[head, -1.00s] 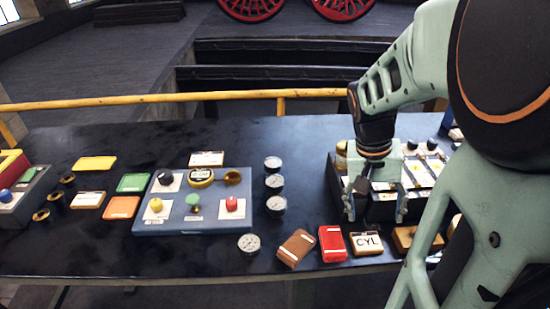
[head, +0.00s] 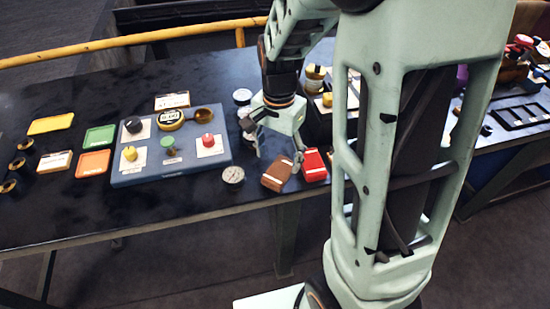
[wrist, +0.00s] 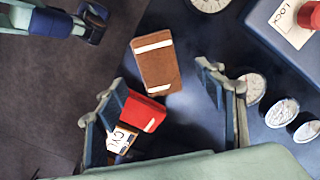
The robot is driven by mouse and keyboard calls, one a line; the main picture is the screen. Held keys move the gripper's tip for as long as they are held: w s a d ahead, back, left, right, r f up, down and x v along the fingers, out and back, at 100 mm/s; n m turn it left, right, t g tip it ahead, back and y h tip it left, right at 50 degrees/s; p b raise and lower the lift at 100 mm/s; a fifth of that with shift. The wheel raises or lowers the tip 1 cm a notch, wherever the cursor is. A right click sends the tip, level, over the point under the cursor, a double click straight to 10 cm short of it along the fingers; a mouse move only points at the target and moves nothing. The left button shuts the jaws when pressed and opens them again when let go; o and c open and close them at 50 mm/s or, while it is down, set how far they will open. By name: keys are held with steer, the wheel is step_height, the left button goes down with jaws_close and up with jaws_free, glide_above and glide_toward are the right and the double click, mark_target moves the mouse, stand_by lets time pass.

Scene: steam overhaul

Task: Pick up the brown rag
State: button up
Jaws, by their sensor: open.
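The brown rag (head: 276,176) is a folded cloth with pale bands, lying near the front edge of the dark workbench (head: 60,225). In the wrist view the brown rag (wrist: 158,66) lies flat just beyond my fingertips, between their lines. My gripper (head: 273,155) is open and empty above the bench, just behind the rag in the head view. In the wrist view both fingers of my gripper (wrist: 160,88) are spread wide. The rag looks apart from the fingers; the exact height gap is hard to tell.
A red rag (head: 314,165) lies close at the brown one's right. A round gauge (head: 233,175) and a blue control panel (head: 170,150) lie to the left. In the wrist view a block marked CYL (wrist: 121,140) sits beneath the left finger.

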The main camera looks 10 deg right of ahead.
mark_target(279, 170)
step_height(279, 170, down, 5)
steer(key=shift+d+r, duration=0.1)
steer(key=shift+d, duration=0.05)
steer(key=c, duration=1.3)
steer(key=shift+c, duration=0.2)
steer(key=shift+r, duration=0.2)
